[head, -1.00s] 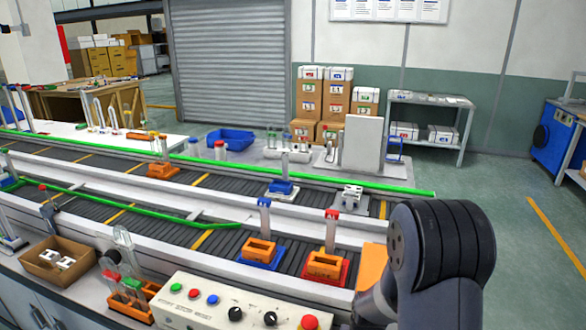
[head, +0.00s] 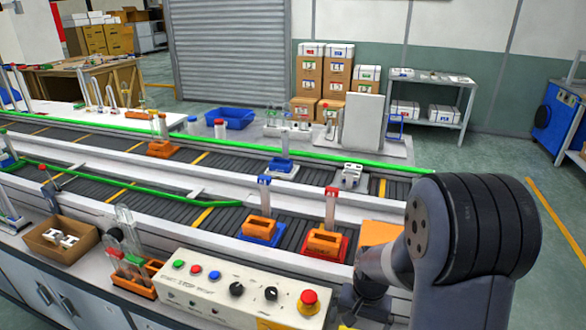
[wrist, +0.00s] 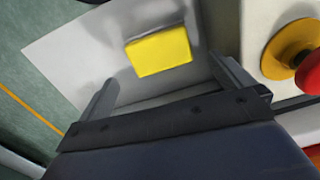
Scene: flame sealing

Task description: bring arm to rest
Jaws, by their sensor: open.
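My gripper (wrist: 163,70) is open in the wrist view, its two dark fingers apart with nothing between them touching both. A yellow block (wrist: 160,52) lies on a pale flat surface (wrist: 75,50) beyond the fingertips. In the head view my arm is folded at the lower right, and its thick dark joint hides what is behind it. The gripper itself cannot be made out clearly there.
The control box (head: 225,290) with a red stop button (head: 308,300) stands left of my arm; the button (wrist: 310,72) is close right of the gripper in the wrist view. Conveyors with an orange holder on blue (head: 260,229) and one on red (head: 324,243) run behind. Open floor lies right.

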